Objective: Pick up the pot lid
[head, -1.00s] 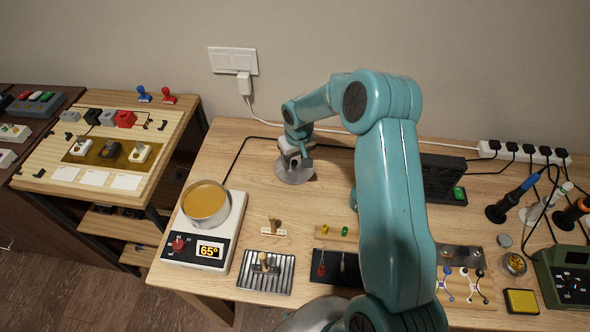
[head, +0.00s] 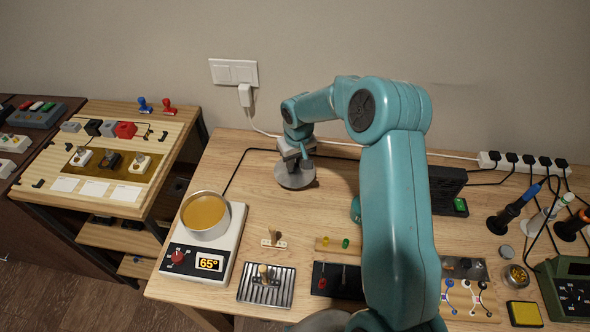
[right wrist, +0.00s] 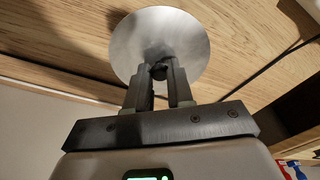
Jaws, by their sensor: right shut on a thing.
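The pot lid is a round grey metal disc (head: 294,176) at the back middle of the workbench in the head view. My right gripper (head: 297,155) reaches down to it from above. In the right wrist view the lid (right wrist: 185,40) lies beyond the fingertips, and my right gripper (right wrist: 159,76) is shut on its small dark knob (right wrist: 159,71). I cannot tell whether the lid touches the table. The pot (head: 205,214) holds yellow-brown liquid and stands uncovered on a white hot plate (head: 232,226) reading 65°. My left gripper is not in view.
A cable (head: 236,168) runs behind the lid across the wooden table (head: 330,200). A ribbed metal tray (head: 266,286) and a small holder (head: 273,240) stand in front. A black box (head: 447,188) and a power strip (head: 520,160) are at the right. Bare wood lies between pot and lid.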

